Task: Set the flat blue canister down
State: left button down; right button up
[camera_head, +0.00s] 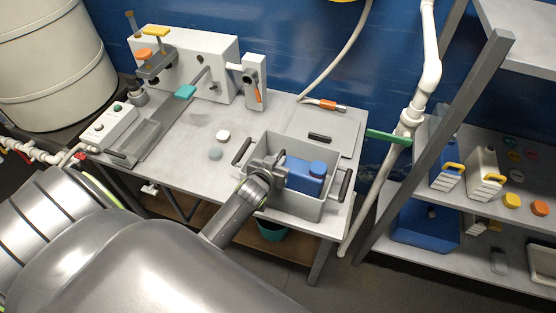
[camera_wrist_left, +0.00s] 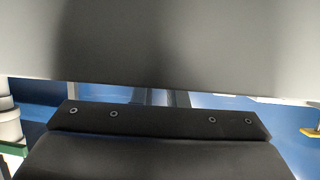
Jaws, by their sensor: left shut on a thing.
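The flat blue canister (camera_head: 302,178) with its round blue cap is inside or just over the grey crate (camera_head: 289,207) on the bench, towards the crate's right side. I cannot tell whether it touches the crate floor. My left gripper (camera_head: 277,170) reaches in from the left and is shut on the canister's left end. In the left wrist view, the black gripper body (camera_wrist_left: 160,122) fills the bottom and a blurred grey surface fills the top. The canister cannot be made out there. My right gripper is not in view.
The crate has black handles (camera_head: 344,184) at its sides. The grey bench (camera_head: 190,160) also bears a clamp rig (camera_head: 150,65), a switch box (camera_head: 108,122) and small round pieces (camera_head: 223,135). A shelf rack (camera_head: 430,150) with jugs stands at the right, beside a white pipe (camera_head: 411,118).

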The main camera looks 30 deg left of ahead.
pick_arm(q)
jog(key=shift+w+f, duration=0.1)
jog(key=c, duration=1.9)
grip_release()
jog(key=shift+f, duration=0.2)
jog(key=o, duration=0.4)
jog(key=shift+s, duration=0.2)
jog(key=shift+o, duration=0.2)
jog(key=shift+r, duration=0.1)
jog(key=shift+r+p, duration=0.3)
jog(key=shift+r, duration=0.15)
jog(key=shift+s+r, duration=0.2)
jog(key=shift+r, duration=0.05)
jog(key=b+v, duration=0.1)
jog(key=v, duration=1)
jog(key=shift+s, duration=0.25)
